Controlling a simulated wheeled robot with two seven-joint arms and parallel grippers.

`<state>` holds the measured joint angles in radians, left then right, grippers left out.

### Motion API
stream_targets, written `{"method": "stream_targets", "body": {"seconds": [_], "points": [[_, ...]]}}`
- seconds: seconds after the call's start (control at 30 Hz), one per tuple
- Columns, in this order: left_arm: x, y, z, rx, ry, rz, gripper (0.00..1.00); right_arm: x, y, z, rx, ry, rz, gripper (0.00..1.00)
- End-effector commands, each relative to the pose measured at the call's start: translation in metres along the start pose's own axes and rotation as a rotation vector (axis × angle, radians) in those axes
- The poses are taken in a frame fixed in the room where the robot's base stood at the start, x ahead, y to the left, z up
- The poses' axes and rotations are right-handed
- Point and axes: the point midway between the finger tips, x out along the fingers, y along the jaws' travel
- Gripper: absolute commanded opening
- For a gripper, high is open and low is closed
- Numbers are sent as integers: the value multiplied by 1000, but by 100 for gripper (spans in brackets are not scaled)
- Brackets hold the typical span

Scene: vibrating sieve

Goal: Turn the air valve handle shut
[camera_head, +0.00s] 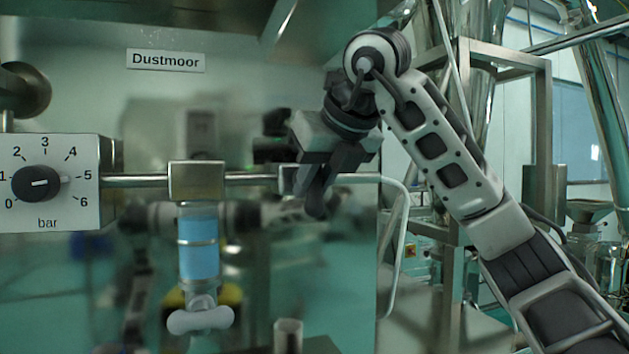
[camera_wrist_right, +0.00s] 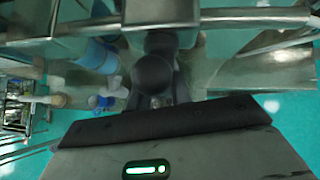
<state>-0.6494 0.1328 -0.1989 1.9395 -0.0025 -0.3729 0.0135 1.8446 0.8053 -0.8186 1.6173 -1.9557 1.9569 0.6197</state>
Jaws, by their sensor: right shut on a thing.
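A small metal valve body (camera_head: 287,181) sits on the horizontal air pipe in the head view, just left of my right gripper (camera_head: 318,200). The gripper reaches in from the right with its dark fingers pointing down at the pipe. It is shut on the air valve handle, which the fingers mostly hide, so I cannot tell its angle. In the right wrist view the dark fingers (camera_wrist_right: 155,82) are close together under a grey metal block (camera_wrist_right: 160,12), with the pipe (camera_wrist_right: 250,16) running off to the right. My left gripper is not in view.
Left of the valve are a filter block (camera_head: 197,180) with a blue bowl (camera_head: 198,246) and a white drain tap (camera_head: 200,318) beneath. A bar dial box (camera_head: 75,150) is at the far left. A pale hose (camera_head: 400,230) hangs right. The shiny panel behind shows reflections.

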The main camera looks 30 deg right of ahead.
Motion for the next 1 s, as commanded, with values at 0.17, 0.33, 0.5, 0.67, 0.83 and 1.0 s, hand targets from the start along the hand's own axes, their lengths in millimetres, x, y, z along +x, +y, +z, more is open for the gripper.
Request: {"method": "stream_targets", "body": {"seconds": [0.17,0.33,0.5,0.67,0.83,1.0], "points": [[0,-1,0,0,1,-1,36,0,0,0,-3,2,-1,29],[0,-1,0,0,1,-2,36,0,0,0,-1,1,-1,42],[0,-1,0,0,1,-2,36,-1,0,0,-1,1,0,42],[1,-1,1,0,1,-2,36,-14,0,1,0,-3,1,42],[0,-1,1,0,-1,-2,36,-48,-1,2,0,-7,-3,42],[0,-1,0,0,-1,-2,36,-83,-1,1,2,-7,-3,42]]}}
